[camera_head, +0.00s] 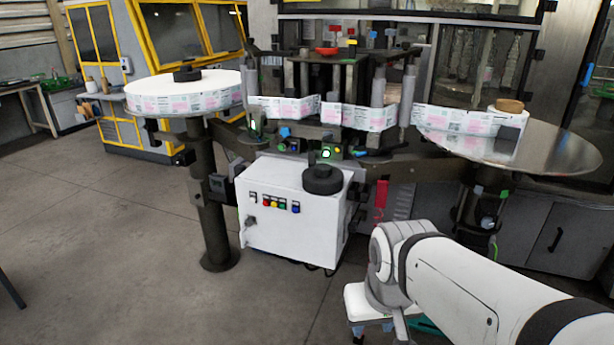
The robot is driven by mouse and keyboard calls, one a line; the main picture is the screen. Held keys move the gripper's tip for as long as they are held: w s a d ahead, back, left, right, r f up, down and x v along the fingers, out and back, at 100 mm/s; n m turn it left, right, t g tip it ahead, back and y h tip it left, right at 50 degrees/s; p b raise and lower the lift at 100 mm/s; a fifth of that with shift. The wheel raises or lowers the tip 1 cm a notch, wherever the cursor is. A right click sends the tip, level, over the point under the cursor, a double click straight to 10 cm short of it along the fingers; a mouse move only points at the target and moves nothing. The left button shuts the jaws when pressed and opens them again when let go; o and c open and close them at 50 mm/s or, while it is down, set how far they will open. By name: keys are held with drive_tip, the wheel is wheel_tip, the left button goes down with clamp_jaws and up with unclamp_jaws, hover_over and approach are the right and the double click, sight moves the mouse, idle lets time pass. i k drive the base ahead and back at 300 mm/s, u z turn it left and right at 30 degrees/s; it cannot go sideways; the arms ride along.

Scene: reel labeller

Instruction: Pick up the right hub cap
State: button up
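A black round hub cap (322,180) lies flat on top of the white control box, near its right edge. Another black hub cap (187,74) sits at the middle of the full label reel (184,98) on the left. The right reel plate (555,147) is bare shiny metal, with a brown core (509,105) at its hub and no black cap visible on it. My arm reaches in from the lower right and bends down at the bottom; no gripper fingers can be made out.
The white control box (285,217) has coloured buttons and stands below the labelling machine. A label web (360,116) runs across between the reels. A dark post (208,200) supports the left reel. A yellow-framed machine (190,35) stands behind. The floor at left is clear.

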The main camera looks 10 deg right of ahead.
sight(321, 179)
drive_tip(key=u, duration=0.3)
drive_tip(key=i, duration=1.5)
drive_tip(key=z, duration=0.1)
